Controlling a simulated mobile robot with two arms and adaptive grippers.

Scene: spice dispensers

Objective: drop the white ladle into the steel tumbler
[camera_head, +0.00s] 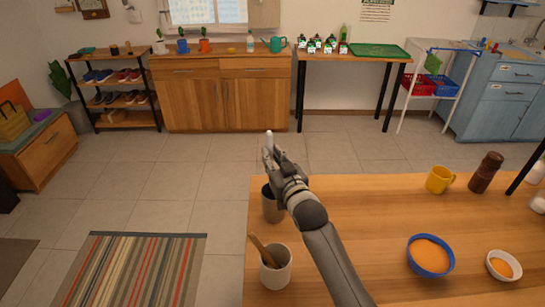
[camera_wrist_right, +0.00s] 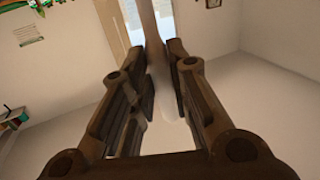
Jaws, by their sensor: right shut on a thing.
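The white ladle (camera_head: 268,137) shows as a short pale end sticking up from my right gripper (camera_head: 270,155) in the head view. In the right wrist view a pale handle (camera_wrist_right: 150,30) runs between the two fingers of my right gripper (camera_wrist_right: 165,75). The gripper is shut on it. The steel tumbler (camera_head: 272,208) stands upright on the near table's left edge, just below the gripper in the picture and partly hidden by it. Whether any of the ladle is over the tumbler's mouth cannot be told. My left gripper is not in view.
A white cup (camera_head: 276,272) with a wooden utensil stands nearer on the wooden table (camera_head: 370,215). To the right are a blue bowl (camera_head: 430,268) and a white bowl (camera_head: 503,280) of orange powder, a yellow mug (camera_head: 438,180) and a brown mill (camera_head: 485,172). The table's middle is mostly clear.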

